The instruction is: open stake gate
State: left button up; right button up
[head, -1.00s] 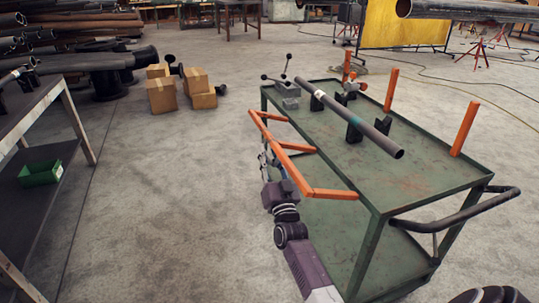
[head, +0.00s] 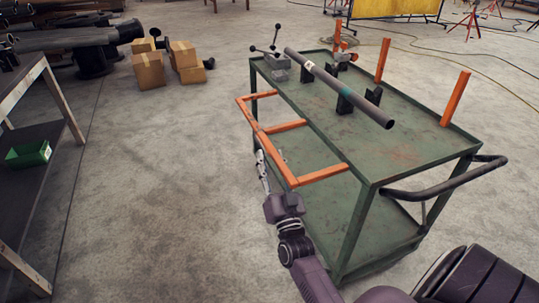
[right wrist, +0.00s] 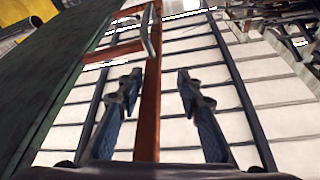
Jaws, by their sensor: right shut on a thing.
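The stake gate (head: 268,141) is an orange frame with a long outer bar and several short cross posts. It hangs outward along the left long side of the green cart (head: 400,150), its outer bar below the cart's top edge. My right gripper (head: 262,165) is at the outer bar from the left, near its middle. In the right wrist view the orange bar (right wrist: 148,115) runs between my two fingers (right wrist: 158,85); the contact itself is hard to make out there. My left gripper is not in view.
On the cart top lie a dark pipe (head: 340,87) on black supports and a vise (head: 277,68). Orange stakes (head: 455,97) stand upright on its far edge. A workbench (head: 35,150) stands at left, cardboard boxes (head: 149,71) behind. The floor between bench and cart is clear.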

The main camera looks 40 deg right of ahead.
jog(key=shift+s+a, duration=0.1)
jog(key=shift+a, duration=0.05)
jog(key=shift+v, duration=0.9)
pick_arm(q)
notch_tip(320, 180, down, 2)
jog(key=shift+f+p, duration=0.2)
jog(key=shift+p, duration=0.1)
pick_arm(e)
jog(key=s+f, duration=0.2)
jog(key=s, duration=0.4)
jog(key=shift+s+a+f, duration=0.2)
jog(key=shift+s+f, duration=0.1)
